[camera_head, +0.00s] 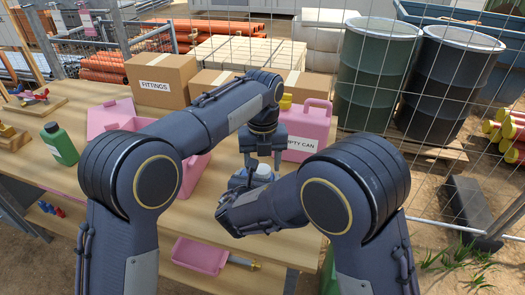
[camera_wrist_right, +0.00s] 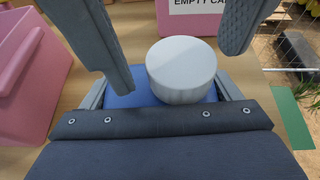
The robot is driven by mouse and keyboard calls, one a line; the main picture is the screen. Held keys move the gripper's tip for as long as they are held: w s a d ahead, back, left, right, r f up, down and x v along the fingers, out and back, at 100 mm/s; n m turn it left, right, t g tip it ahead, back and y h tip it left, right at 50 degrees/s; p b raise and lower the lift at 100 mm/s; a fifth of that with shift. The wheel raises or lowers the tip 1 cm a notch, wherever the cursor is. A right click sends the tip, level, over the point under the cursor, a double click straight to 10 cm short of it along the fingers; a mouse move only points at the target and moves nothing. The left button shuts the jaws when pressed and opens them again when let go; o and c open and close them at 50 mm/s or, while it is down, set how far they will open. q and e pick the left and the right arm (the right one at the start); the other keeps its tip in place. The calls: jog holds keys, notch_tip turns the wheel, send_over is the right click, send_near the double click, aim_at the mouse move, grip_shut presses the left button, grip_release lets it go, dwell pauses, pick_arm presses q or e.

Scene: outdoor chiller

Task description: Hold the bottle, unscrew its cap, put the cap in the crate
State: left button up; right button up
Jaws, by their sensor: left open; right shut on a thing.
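A blue bottle (camera_wrist_right: 122,98) with a wide white cap (camera_wrist_right: 182,70) stands between the fingers of my right gripper (camera_wrist_right: 160,98), which is shut on it below the cap. The white cap also shows in the head view (camera_head: 264,171), where the bottle is mostly hidden. My left gripper (camera_head: 264,158) points down over the cap and is open. In the right wrist view its two fingers are apart, one on each side above the cap. The pink crate (camera_head: 193,177) is on the table left of the bottle, partly hidden by my left arm.
A pink can (camera_head: 313,118) labelled EMPTY CAN stands close behind the grippers. Cardboard boxes (camera_head: 160,80) stand at the back of the table. A green bottle (camera_head: 60,146) stands at the left. A pink scoop-like thing (camera_head: 200,256) lies near the front. Wire fencing stands beyond, at the right.

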pick_arm(q)
jog(key=shift+f, duration=0.6)
jog(key=c, duration=0.9)
jog(key=o, duration=1)
jog(key=shift+r, duration=2.3)
pick_arm(e)
jog(key=o, duration=1.8)
jog(key=shift+c, duration=0.2)
jog(key=shift+s, duration=0.1)
